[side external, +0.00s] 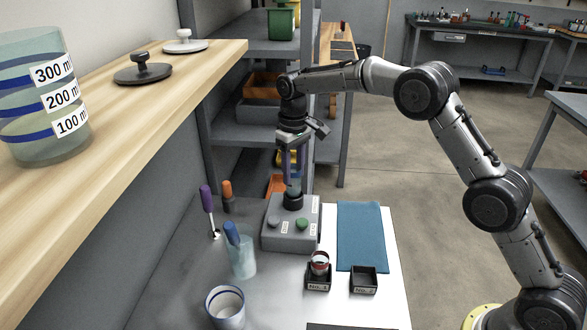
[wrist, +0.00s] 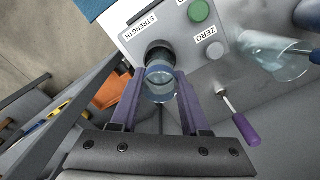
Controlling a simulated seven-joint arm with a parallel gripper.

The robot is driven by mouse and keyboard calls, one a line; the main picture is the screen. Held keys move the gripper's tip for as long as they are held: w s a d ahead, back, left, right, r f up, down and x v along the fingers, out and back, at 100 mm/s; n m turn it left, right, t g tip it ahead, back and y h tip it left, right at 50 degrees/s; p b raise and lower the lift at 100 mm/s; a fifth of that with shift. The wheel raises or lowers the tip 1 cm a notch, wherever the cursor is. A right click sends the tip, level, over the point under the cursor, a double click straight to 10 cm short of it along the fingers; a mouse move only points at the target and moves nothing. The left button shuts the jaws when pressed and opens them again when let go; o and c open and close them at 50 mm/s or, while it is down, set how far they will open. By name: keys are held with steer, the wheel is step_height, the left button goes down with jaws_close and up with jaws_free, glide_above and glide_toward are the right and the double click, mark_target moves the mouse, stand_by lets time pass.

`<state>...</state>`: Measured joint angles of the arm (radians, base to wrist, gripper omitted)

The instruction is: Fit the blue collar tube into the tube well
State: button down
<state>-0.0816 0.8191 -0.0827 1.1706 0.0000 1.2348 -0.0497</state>
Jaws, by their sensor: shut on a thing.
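My gripper (side external: 291,160) points down above the grey machine (side external: 280,235), its two purple fingers shut on the tube. In the wrist view the fingertips (wrist: 159,84) grip the clear, bluish tube (wrist: 158,92) from both sides. The tube well (side external: 293,201) is a black round socket on the machine's top; it also shows in the wrist view (wrist: 158,52). The tube stands roughly upright over the well, its lower end at or very near the socket's mouth. I cannot tell whether it has entered. The fingers hide much of the tube in the side view.
The machine has a green button (side external: 302,224) and a grey button (side external: 274,222). A blue mat (side external: 361,236) and small black trays (side external: 363,281) lie right.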

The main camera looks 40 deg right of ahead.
mark_target(294, 181)
steer(key=shift+f, duration=1.8)
steer(key=shift+c, duration=1.5)
jaws_free()
step_height(294, 181, up, 14)
steer(key=shift+f, duration=0.1)
